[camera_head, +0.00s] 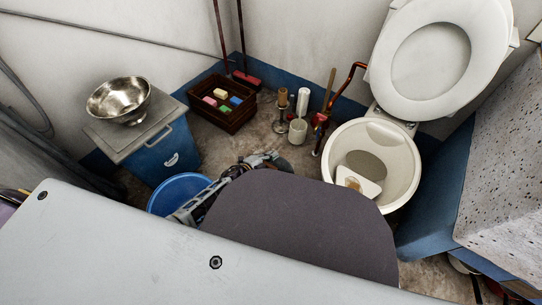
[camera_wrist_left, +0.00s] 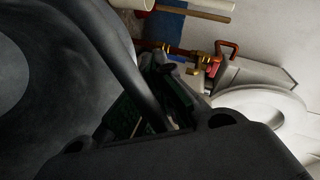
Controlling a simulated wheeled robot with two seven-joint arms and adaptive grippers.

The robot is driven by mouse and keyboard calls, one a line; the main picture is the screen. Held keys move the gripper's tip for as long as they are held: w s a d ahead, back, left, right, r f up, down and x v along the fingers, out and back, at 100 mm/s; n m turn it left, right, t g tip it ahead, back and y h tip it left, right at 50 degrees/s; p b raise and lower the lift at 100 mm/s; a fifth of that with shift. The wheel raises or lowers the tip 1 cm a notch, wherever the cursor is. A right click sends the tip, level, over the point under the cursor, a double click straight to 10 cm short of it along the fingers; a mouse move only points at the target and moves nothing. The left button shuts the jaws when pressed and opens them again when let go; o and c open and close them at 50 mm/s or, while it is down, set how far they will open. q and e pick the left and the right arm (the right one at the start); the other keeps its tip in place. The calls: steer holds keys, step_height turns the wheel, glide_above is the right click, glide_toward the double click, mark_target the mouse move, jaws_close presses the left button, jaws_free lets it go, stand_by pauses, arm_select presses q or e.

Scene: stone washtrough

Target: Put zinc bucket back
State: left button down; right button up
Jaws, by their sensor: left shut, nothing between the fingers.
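I cannot make out a zinc bucket in the head view. The nearest metal vessel there is a shiny round bowl (camera_head: 119,99) on top of a blue cabinet. My left gripper (camera_head: 268,160) is shut and empty, above the floor between a blue basin and the toilet, well right of the bowl. In the left wrist view the gripper (camera_wrist_left: 172,105) is dark and partly hidden by its own housing. A large dark grey curved surface fills the left of that view; I cannot tell what it is. My right gripper is not in view.
The blue cabinet (camera_head: 165,155) stands at the left. The blue basin (camera_head: 179,190) is partly hidden by my arm. A brown crate (camera_head: 222,118) with colored blocks, a white cup (camera_head: 297,131) and the toilet (camera_head: 405,165) stand behind. A speckled stone block (camera_head: 505,165) bounds the right.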

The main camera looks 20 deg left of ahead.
arm_select(q)
steer(key=shift+f, duration=0.15)
steer(key=shift+f, duration=0.2)
stand_by(0.5)
steer(key=c, duration=1.6)
jaws_free()
steer(key=shift+o, duration=0.2)
steer(key=v, duration=1.2)
steer(key=shift+f, duration=0.15)
